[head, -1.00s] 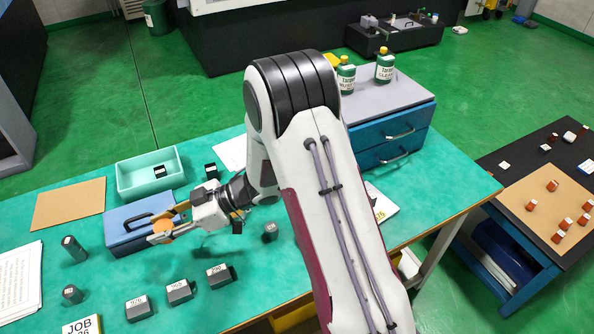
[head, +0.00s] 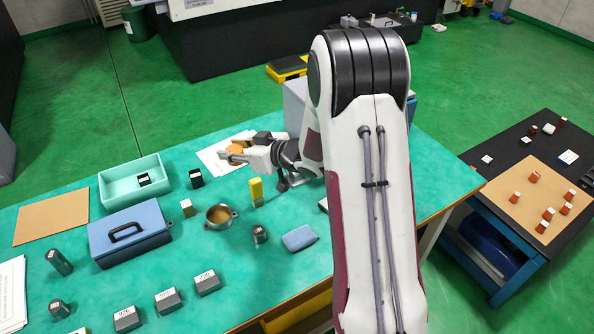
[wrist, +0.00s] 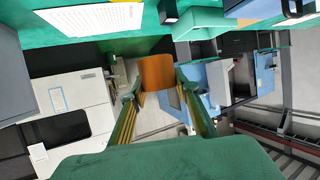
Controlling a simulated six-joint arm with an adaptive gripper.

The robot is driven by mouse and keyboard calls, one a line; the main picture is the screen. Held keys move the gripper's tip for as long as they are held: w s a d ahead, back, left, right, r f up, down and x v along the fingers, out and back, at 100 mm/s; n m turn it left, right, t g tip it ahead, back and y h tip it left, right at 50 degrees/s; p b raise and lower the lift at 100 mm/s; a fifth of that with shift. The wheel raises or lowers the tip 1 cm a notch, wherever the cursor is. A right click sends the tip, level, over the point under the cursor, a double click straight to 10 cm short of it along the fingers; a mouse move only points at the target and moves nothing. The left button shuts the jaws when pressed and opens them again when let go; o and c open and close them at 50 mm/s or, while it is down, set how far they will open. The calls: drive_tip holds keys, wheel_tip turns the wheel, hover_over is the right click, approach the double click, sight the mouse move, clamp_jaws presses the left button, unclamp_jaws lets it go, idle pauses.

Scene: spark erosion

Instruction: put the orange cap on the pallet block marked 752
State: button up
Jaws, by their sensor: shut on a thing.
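My gripper (head: 232,156) is shut on the orange cap (head: 236,147), above the far side of the green bench. In the wrist view the orange cap (wrist: 157,72) sits between my two finger ends, clear of any block. Three grey marked blocks stand in a row near the front of the bench: a left one (head: 126,320), a middle one (head: 167,301) and a right one (head: 207,283). Their numbers are too small to read surely, so I cannot tell which is 752.
A blue case (head: 150,240) and a mint tray (head: 108,193) stand at left. A brass-coloured ring fixture (head: 219,225), a yellow upright piece (head: 256,190) and a blue-grey pad (head: 299,238) are near mid-bench.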

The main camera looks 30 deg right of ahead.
drive_tip(key=d+m+t+h, duration=0.1)
drive_tip(key=d+m+h, duration=0.3)
drive_tip(key=d, duration=0.6)
drive_tip(key=m+h, duration=0.3)
drive_tip(key=h, duration=0.1)
hover_over(297, 175)
drive_tip(key=w+d, duration=0.1)
drive_tip(key=w, duration=0.1)
drive_tip(key=f, duration=0.1)
drive_tip(key=shift+f, duration=2.95)
drive_tip(key=shift+f, duration=0.1)
drive_tip(key=shift+f, duration=1.95)
drive_tip(key=shift+f, duration=0.15)
